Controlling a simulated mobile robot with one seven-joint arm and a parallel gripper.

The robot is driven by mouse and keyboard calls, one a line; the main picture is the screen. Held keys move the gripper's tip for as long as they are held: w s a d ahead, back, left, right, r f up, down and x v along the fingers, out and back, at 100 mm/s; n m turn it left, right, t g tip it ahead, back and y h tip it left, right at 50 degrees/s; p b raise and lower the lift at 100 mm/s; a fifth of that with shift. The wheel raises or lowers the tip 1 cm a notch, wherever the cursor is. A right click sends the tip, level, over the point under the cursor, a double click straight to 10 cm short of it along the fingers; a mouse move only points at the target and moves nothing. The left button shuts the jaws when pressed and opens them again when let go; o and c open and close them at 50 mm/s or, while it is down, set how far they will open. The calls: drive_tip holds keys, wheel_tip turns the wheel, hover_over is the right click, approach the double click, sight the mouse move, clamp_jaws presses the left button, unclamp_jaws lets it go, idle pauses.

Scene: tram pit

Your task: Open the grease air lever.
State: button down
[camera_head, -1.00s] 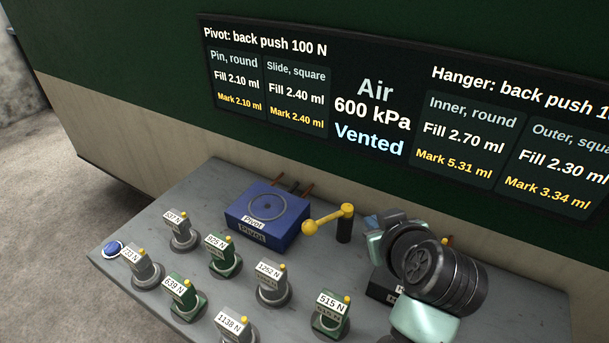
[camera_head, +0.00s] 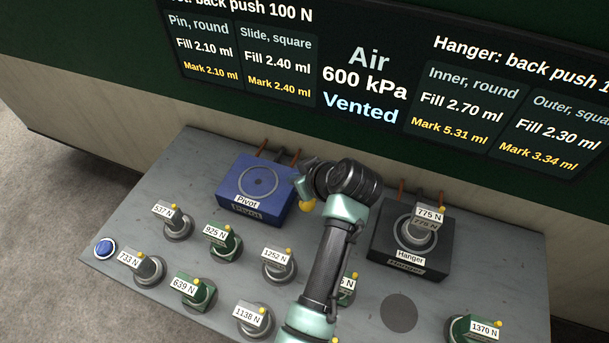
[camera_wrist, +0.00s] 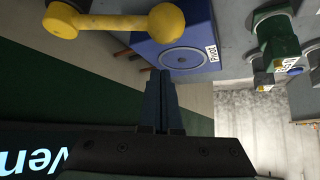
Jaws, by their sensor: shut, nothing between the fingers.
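The yellow lever (camera_wrist: 115,24) shows at the top of the wrist view, with its round knob (camera_wrist: 167,23) pointing right towards the blue Pivot block (camera_wrist: 180,55). In the head view only the yellow knob (camera_head: 308,205) peeks out beside my arm; the rest of the lever is hidden. My gripper (camera_wrist: 161,74) is shut and empty, its dark fingers together below the knob in the wrist picture, apart from it. In the head view my wrist covers the fingers. The wall panel (camera_head: 366,85) reads Air 600 kPa, Vented.
The blue Pivot block (camera_head: 254,184) stands left of my wrist. The black Hanger block (camera_head: 385,248) carries a unit (camera_head: 421,232) labelled 775 N, to the right. Several green and grey labelled units, such as one marked 1252 N (camera_head: 277,265), stand in front on the grey table (camera_head: 140,208).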

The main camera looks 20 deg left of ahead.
drive_tip(key=shift+s+d+f+p, duration=0.8)
drive_tip(key=shift+d+f, duration=0.25)
